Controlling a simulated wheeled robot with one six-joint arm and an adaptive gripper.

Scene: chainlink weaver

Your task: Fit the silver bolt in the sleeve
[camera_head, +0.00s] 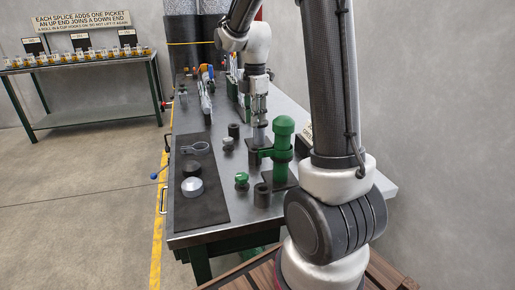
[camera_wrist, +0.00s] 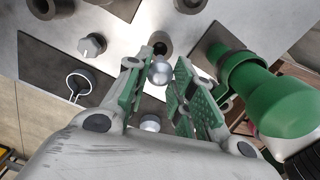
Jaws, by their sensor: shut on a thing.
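My gripper (camera_head: 259,112) points down over the bench beside the green press. In the wrist view, its green-padded fingers (camera_wrist: 160,84) are closed around the silver bolt, whose round silver end (camera_wrist: 160,72) shows between them. A dark round sleeve (camera_wrist: 159,42) with a hole lies just beyond that end in the wrist view; I cannot tell whether the bolt touches it. In the head view a light grey cylindrical piece (camera_head: 259,134) shows below the fingers, above a dark plate. The bolt's far end is hidden.
The green press (camera_head: 283,143) stands close to the right of my gripper.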

